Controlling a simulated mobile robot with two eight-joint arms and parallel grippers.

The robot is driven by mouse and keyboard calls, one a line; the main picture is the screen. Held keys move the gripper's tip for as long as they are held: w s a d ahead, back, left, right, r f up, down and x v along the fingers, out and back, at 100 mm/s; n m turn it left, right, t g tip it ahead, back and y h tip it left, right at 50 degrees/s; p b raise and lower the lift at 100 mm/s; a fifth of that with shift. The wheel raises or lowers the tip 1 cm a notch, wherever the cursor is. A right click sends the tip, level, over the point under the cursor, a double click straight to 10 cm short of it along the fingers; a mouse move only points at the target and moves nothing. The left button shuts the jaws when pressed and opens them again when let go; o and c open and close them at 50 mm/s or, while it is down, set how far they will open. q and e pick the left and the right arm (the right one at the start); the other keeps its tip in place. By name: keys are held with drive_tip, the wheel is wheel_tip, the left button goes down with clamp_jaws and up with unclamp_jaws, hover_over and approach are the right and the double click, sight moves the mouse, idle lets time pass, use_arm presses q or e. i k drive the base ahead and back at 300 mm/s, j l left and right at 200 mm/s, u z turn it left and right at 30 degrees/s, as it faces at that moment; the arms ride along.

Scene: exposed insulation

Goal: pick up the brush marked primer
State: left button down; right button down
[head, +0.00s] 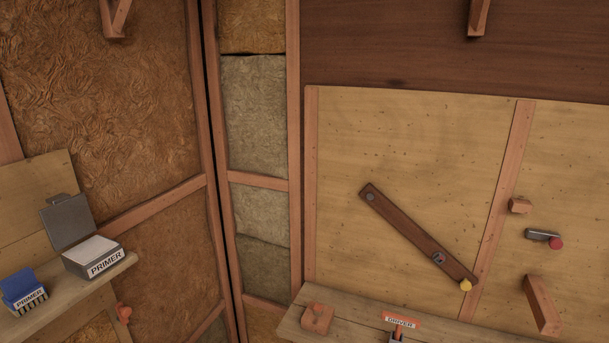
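A blue item with a white label reading PRIMER (24,291) sits on the wooden shelf (75,300) at the lower left. Its lower edge has dark and pale stripes that could be bristles; I cannot tell for sure that it is a brush. Beside it, to the right, stands a grey box with its lid up (92,262), also labelled PRIMER, with a white top surface inside. The blue item and the box appear apart. Neither of my grippers is in the head view.
A second wooden ledge (350,325) at the bottom holds a wooden block (317,318) and an orange DRIVER label (401,321). A slanted dark board (415,232) is on the panel.

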sight(22, 289)
drive_tip(key=u, duration=2.35)
